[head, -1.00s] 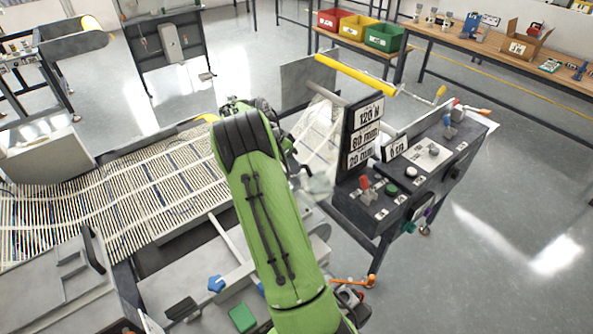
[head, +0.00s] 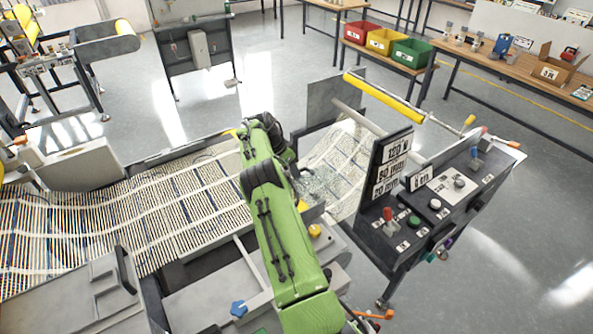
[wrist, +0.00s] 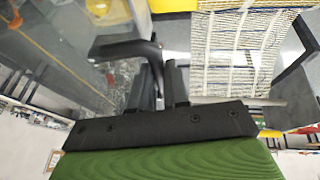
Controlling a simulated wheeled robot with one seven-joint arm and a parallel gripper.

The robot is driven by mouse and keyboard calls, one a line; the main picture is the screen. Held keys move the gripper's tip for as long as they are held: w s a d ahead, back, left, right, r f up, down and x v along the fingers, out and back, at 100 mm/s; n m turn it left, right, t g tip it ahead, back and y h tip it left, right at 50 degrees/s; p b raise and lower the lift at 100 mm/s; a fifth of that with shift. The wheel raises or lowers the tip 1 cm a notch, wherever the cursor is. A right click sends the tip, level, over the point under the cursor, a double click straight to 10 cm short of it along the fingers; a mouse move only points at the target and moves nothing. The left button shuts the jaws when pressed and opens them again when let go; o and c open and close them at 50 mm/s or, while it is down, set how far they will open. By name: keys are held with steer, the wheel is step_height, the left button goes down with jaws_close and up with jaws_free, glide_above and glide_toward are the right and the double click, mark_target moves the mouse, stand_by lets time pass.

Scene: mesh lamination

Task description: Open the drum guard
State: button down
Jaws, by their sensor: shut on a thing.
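My gripper (wrist: 158,68) shows in the wrist view with its two dark fingers shut on a dark bar-like handle (wrist: 118,47). A clear, see-through panel (wrist: 75,45), which looks like the drum guard, lies left of the fingers in that view. In the head view a clear, glassy patch (head: 318,183) shows just right of my green arm, over the mesh. How far the guard is open I cannot tell. My arm hides the fingertips and handle in the head view.
Striped mesh (head: 95,215) runs across the machine from the left and shows again beyond my arm (head: 340,160). The control panel (head: 430,205) with knobs and number signs stands at the right. A yellow roller (head: 385,97) is behind it. Open floor lies further right.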

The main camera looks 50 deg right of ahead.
steer(key=shift+w+f, duration=0.2)
steer(key=shift+f, duration=0.25)
steer(key=shift+w+f, duration=0.2)
steer(key=shift+f, duration=0.25)
steer(key=c, duration=1.2)
jaws_free()
steer(key=shift+o, duration=0.4)
steer(key=shift+r, duration=0.1)
